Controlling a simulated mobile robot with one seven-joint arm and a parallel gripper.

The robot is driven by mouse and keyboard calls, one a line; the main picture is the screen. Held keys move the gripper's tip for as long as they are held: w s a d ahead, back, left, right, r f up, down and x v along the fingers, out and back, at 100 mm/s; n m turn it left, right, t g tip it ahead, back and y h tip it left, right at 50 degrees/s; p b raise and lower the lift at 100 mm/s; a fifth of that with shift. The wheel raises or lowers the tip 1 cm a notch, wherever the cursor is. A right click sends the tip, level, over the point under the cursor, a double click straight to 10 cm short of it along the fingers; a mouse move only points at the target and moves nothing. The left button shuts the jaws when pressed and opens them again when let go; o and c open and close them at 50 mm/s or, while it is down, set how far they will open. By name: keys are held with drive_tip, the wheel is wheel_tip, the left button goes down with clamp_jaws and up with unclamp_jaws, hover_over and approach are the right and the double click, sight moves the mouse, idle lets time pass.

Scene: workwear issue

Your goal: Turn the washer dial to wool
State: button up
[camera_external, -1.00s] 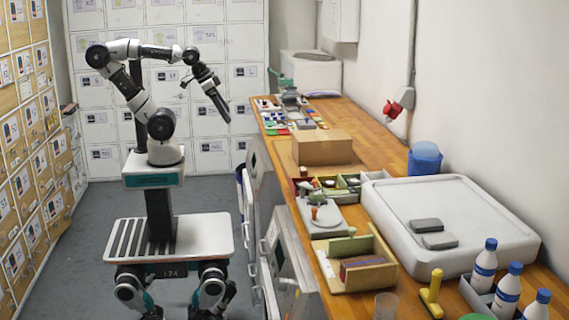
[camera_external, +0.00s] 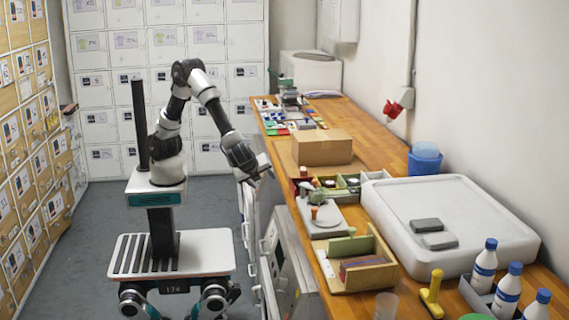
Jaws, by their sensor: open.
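My gripper (camera_external: 263,170) hangs at the end of my bent arm, pointing down and right, by the left edge of the wooden counter. It is open, with nothing seen between its fingers. Grey and white appliance fronts with handles (camera_external: 286,272) stand below the counter's left side, seen at a steep angle. I cannot tell which one is the washer. No dial or wool mark can be made out from here. My gripper is above and beyond the nearer front, and I see no clear contact.
The wooden counter (camera_external: 330,277) carries a cardboard box (camera_external: 322,147), a large white lidded case (camera_external: 450,215), an open wooden box (camera_external: 352,268) and several bottles. Lockers (camera_external: 225,105) line the back and left. The grey floor left of my base is clear.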

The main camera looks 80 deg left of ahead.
drive_tip(key=s+d+f+m+t+b, duration=0.2)
drive_tip(key=d+f+m+t, duration=0.15)
drive_tip(key=d+f, duration=0.4)
drive_tip(key=s+d+f+m+t+b, duration=0.1)
drive_tip(key=s+d+f+m+t, duration=0.2)
drive_tip(key=d+f+m, duration=0.35)
drive_tip(key=m+t+h+b, duration=0.3)
drive_tip(key=m+t+h, duration=0.4)
drive_tip(key=h, duration=0.1)
approach(277, 285)
drive_tip(key=w, duration=0.8)
drive_tip(key=shift+w+b, duration=0.2)
drive_tip(key=shift+b, duration=0.2)
drive_tip(key=c, duration=1)
